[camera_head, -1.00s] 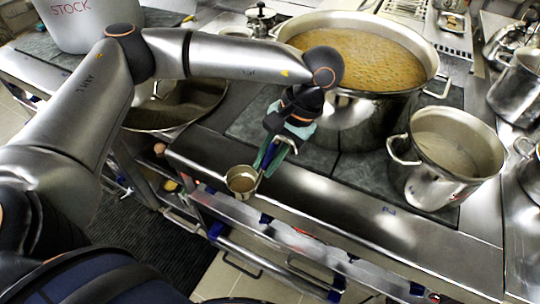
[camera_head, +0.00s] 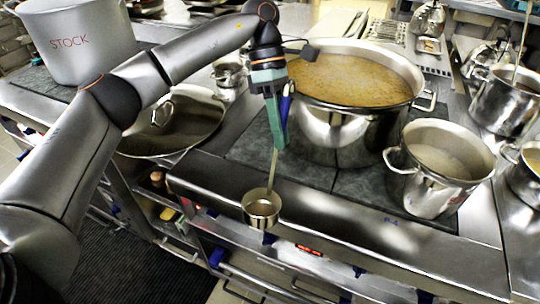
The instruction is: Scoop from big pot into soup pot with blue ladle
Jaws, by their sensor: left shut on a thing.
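The big pot (camera_head: 345,128) stands on the dark stove top at upper middle, full of yellowish-brown soup (camera_head: 350,78). The smaller steel soup pot (camera_head: 432,190) stands to its right and nearer, with pale content inside. My left gripper (camera_head: 279,128) is shut on the blue ladle, beside the big pot's left wall. The ladle's steel bowl (camera_head: 262,210) hangs low in front of the counter edge, outside both pots. Its contents are hard to tell. The fingers hide part of the blue handle (camera_head: 286,100). My right gripper is not in view.
A large pot marked STOCK (camera_head: 75,45) stands at upper left. A wide lidded pan (camera_head: 172,122) sits left of the big pot. More steel pots (camera_head: 500,105) stand at the right edge. The counter's front strip (camera_head: 330,200) is clear.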

